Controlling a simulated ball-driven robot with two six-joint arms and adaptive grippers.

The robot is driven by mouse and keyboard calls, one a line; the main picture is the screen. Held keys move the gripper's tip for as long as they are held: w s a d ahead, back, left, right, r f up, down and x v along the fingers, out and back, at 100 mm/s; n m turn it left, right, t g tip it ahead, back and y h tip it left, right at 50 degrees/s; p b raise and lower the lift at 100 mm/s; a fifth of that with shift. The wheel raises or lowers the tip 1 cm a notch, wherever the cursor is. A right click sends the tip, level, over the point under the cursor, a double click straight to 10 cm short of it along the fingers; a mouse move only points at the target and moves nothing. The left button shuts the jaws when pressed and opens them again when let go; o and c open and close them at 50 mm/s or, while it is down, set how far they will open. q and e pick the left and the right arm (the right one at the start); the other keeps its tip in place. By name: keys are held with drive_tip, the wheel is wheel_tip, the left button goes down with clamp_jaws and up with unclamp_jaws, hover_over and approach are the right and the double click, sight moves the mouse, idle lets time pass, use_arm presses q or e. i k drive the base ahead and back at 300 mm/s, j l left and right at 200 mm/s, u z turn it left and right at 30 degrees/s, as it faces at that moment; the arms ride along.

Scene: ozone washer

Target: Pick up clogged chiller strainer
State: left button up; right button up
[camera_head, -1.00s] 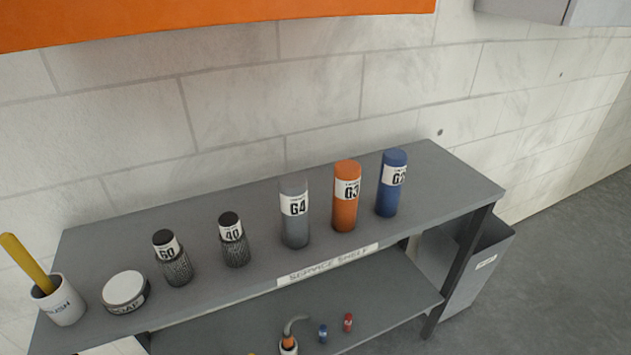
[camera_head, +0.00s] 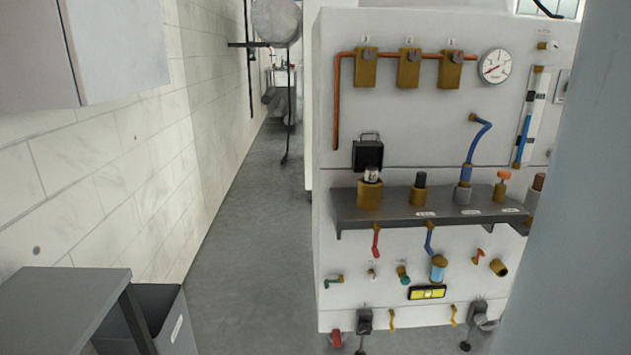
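A white equipment panel (camera_head: 430,130) stands ahead, with a dark grey ledge (camera_head: 345,213) across it. On the ledge, a brass housing (camera_head: 369,194) holds a part with a pale band and dark top (camera_head: 371,174). A brass fitting with an orange handle (camera_head: 501,186) is further right. I cannot tell which part is the chiller strainer; labels are too small to read. Neither gripper is in view.
The grey shelf corner (camera_head: 65,300) and a grey bin (camera_head: 162,325) are at lower left. An open floor aisle (camera_head: 245,230) runs between the left wall and the panel. Valves and a yellow level (camera_head: 427,293) sit below the ledge. The right edge is blocked.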

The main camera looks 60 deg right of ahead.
sight(371, 176)
drive_tip(key=z, duration=2.15)
drive_tip(key=l+u, duration=0.1)
drive_tip(key=u, duration=0.3)
drive_tip(key=l+u, duration=0.1)
drive_tip(key=u, duration=0.35)
drive_tip(key=l+u, duration=0.15)
drive_tip(key=u, duration=0.25)
drive_tip(key=l+u, duration=0.15)
drive_tip(key=u, duration=0.25)
drive_tip(key=l+u, duration=0.15)
drive_tip(key=u, duration=0.25)
drive_tip(key=k+l+u, duration=0.45)
drive_tip(key=l, duration=0.25)
drive_tip(key=k+l+u, duration=0.4)
drive_tip(key=l, duration=0.2)
drive_tip(key=k+l+u, duration=0.45)
drive_tip(key=i+l, duration=0.05)
